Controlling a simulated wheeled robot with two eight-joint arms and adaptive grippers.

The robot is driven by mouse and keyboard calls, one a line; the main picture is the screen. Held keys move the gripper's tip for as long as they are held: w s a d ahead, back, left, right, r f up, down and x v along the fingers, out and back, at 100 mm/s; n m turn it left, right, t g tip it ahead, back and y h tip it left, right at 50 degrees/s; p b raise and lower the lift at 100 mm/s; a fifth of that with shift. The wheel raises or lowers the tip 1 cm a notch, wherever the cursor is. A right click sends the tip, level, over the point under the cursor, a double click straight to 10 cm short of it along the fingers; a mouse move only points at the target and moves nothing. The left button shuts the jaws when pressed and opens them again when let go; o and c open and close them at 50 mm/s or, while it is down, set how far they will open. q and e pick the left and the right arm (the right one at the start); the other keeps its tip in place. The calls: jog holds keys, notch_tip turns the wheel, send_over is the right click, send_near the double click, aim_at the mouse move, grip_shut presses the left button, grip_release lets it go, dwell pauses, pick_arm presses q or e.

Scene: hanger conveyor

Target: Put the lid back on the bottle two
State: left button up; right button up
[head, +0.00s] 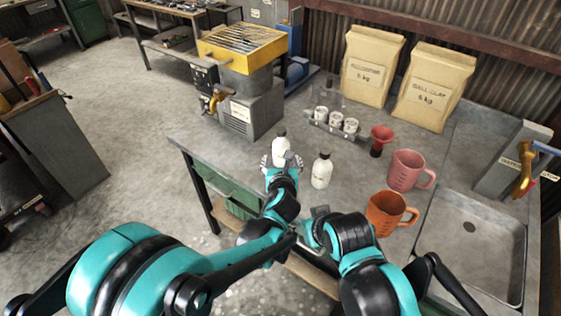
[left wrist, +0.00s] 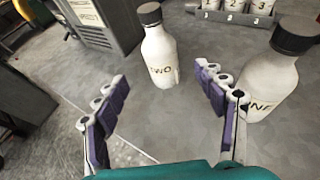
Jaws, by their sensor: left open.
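Bottle two (left wrist: 160,58), white with "TWO" printed on it, stands upright on the grey bench with a dark lid (left wrist: 149,13) on its neck. In the head view the bottle (head: 281,149) stands just beyond my left gripper (head: 281,163), partly hidden by it. My left gripper is open, and in the left wrist view its fingers (left wrist: 160,88) point toward the bottle, one on each side of the view, with nothing held. My right arm reaches in at the lower middle; its gripper (head: 312,226) is low near the bench's front edge, and its fingers are unclear.
Bottle one (head: 321,172), with a dark lid, stands just right of bottle two. Pink (head: 407,170) and orange (head: 387,212) jugs and a sink (head: 475,250) are to the right.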

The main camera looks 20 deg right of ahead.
pick_arm(q)
jog(key=s+a+r+n+g+y, duration=0.1)
jog(key=s+a+r+n+y, duration=0.1)
jog(key=a+n, duration=0.75)
jog(key=s+a+r+n+g+y, duration=0.1)
jog(key=s+a+r+n+g, duration=0.15)
jog(key=a+n, duration=0.7)
jog(key=s+a+f+n+g, duration=0.2)
jog(key=s+a+f+n, duration=0.1)
jog(key=s+a+n, duration=1.3)
jog(key=s+n, duration=0.3)
jog(key=n, duration=0.1)
jog(key=shift+s+a+g+y, duration=0.15)
jog(key=shift+a+g+y, duration=0.05)
jog(key=shift+g+y, duration=0.15)
